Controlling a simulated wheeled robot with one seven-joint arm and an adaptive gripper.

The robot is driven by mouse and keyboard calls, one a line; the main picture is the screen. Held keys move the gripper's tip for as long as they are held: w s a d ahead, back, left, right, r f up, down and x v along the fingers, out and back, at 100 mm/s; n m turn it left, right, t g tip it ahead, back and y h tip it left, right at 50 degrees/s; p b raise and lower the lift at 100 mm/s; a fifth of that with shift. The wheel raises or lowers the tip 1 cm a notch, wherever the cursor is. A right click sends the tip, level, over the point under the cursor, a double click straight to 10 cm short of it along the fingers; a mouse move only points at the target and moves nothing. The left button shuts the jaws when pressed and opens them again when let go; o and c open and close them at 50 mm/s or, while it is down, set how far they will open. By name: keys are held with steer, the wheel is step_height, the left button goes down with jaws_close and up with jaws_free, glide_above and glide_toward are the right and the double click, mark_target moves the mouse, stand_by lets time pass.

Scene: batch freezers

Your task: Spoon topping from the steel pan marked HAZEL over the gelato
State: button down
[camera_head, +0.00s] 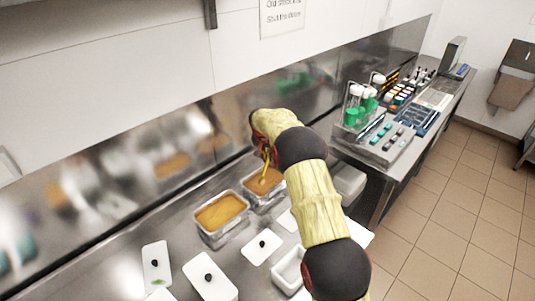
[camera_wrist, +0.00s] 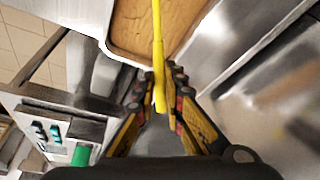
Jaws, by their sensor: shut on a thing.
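Two steel pans of orange-brown content stand side by side on the steel counter in the head view: a nearer-left pan (camera_head: 219,241) and a farther-right pan (camera_head: 249,200). No HAZEL mark is legible, and I cannot tell which content is topping or gelato. My gripper (camera_head: 266,152) is above the farther-right pan, partly hidden by my arm. It is shut on a thin yellow spoon handle (camera_wrist: 157,45), which slants down to that pan's content. In the wrist view my gripper (camera_wrist: 160,88) holds the handle between its fingers; the spoon's bowl is out of sight.
White lids with black knobs (camera_head: 262,246) and an open white container (camera_head: 286,276) lie in front of the pans. A reflective steel wall (camera_head: 130,190) rises close behind. At right, a side bench holds a rack of green-filled tubes (camera_head: 357,108) and several small items.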

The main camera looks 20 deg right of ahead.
steer(key=shift+w+d+r+g+y+p, duration=0.1)
steer(key=shift+w+d+g+y+p, duration=0.45)
steer(key=shift+p, duration=2.05)
steer(key=shift+w+d+g+p, duration=0.15)
steer(key=shift+w+g+p, duration=0.2)
steer(key=shift+p, duration=0.7)
steer(key=shift+w+d+y+p, duration=0.1)
steer(key=shift+y+p, duration=0.15)
steer(key=shift+p, duration=0.2)
